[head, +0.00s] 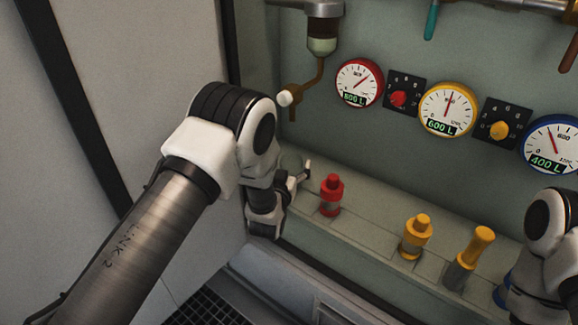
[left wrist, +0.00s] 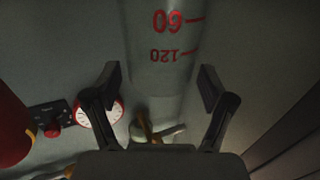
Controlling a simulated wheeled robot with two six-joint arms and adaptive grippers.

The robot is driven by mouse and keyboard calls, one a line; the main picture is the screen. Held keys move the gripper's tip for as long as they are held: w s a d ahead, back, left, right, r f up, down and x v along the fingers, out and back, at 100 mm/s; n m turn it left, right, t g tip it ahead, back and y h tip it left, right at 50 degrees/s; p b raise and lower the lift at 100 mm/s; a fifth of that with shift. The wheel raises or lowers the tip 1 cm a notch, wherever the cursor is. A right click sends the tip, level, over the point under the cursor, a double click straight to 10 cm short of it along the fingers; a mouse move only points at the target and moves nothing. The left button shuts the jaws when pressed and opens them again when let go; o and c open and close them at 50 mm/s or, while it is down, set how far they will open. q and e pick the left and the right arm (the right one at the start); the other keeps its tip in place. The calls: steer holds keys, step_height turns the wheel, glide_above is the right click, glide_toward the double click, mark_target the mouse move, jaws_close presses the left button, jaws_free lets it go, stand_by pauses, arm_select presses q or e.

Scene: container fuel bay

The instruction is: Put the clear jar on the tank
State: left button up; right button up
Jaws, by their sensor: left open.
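The clear jar (left wrist: 163,35) shows in the left wrist view as a see-through cylinder with red marks 60 and 120, upside down in the picture. My left gripper (left wrist: 160,80) is open, with one finger on each side of the jar and a visible gap at both sides. In the head view my left gripper (head: 304,173) is low at the left end of the ledge, and the arm hides much of that spot. The jar's faint outline shows beside it. I cannot tell which part is the tank. My right arm is at the right edge; its fingers are out of sight.
A red-capped fitting (head: 331,195) and two yellow-capped ones (head: 415,237) (head: 473,258) stand on the ledge (head: 375,225). A pale green bowl (head: 322,46) hangs above, beside a brass pipe with a white knob (head: 285,98). Red (head: 359,83), yellow (head: 447,109) and blue (head: 555,146) gauges line the wall.

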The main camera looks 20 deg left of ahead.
arm_select(q)
steer(key=shift+s+r, duration=0.2)
steer(key=s+p, duration=0.3)
steer(key=s, duration=0.9)
steer(key=s+a+f+g, duration=0.2)
steer(key=s+f+g, duration=0.3)
steer(key=s+f, duration=0.35)
steer(key=s+a+f+g, duration=0.3)
steer(key=s+f+g, duration=0.35)
steer(key=f, duration=0.35)
steer(key=s+f+g, duration=0.2)
steer(key=s+g, duration=0.1)
steer(key=s, duration=0.6)
steer(key=s+f+g+h, duration=0.1)
steer(key=s+f+g, duration=0.1)
steer(key=s, duration=0.7)
steer(key=shift+s+d+g, duration=0.15)
steer(key=shift+g, duration=0.7)
